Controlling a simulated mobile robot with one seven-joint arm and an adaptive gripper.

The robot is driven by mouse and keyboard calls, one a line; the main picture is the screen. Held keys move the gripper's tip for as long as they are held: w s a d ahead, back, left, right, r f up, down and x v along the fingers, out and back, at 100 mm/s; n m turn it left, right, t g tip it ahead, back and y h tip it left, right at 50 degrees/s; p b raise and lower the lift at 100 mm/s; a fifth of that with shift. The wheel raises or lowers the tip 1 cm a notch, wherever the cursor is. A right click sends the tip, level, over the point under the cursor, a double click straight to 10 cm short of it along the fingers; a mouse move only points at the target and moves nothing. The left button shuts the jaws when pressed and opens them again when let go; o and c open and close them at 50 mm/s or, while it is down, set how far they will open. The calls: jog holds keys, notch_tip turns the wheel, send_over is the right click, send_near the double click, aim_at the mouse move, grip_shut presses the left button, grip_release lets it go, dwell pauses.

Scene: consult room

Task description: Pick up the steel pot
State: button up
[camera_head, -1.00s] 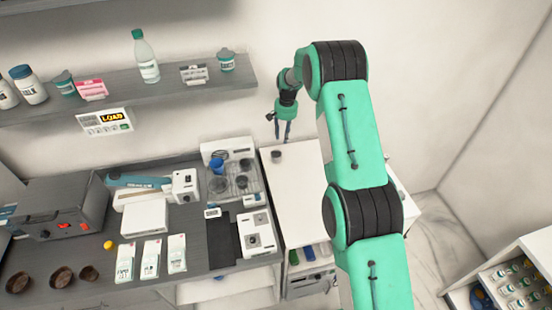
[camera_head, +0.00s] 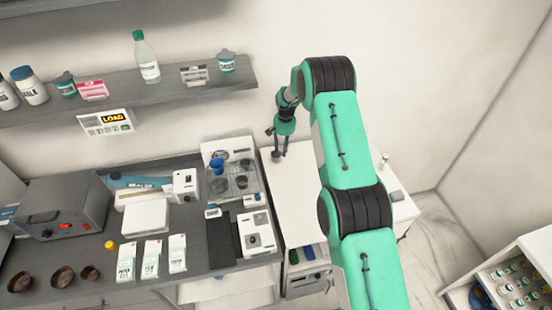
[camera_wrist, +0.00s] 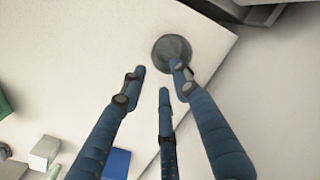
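A small dark grey round pot, which I take for the steel pot (camera_head: 276,155), stands on the white table near its back left corner. In the wrist view the pot (camera_wrist: 170,47) shows as a grey disc near the table's edge. My gripper (camera_head: 281,152) points down just over the pot. In the wrist view the three blue fingers of my gripper (camera_wrist: 160,76) are spread open and empty. The pot lies beyond the fingertips, and the right finger overlaps its lower edge in the picture. Contact cannot be told.
The white table (camera_head: 300,205) has bare room in front of the pot. To its left a dark counter (camera_head: 205,262) holds a tray (camera_head: 220,150) with small cups and several boxes. A shelf (camera_head: 170,84) runs above. A small pale item (camera_head: 384,160) stands at the table's right.

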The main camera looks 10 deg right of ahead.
aim_at(281, 154)
jog(key=shift+a+f+p, duration=0.2)
jog(key=shift+f+p, duration=0.35)
jog(key=shift+f, duration=2.05)
grip_shut()
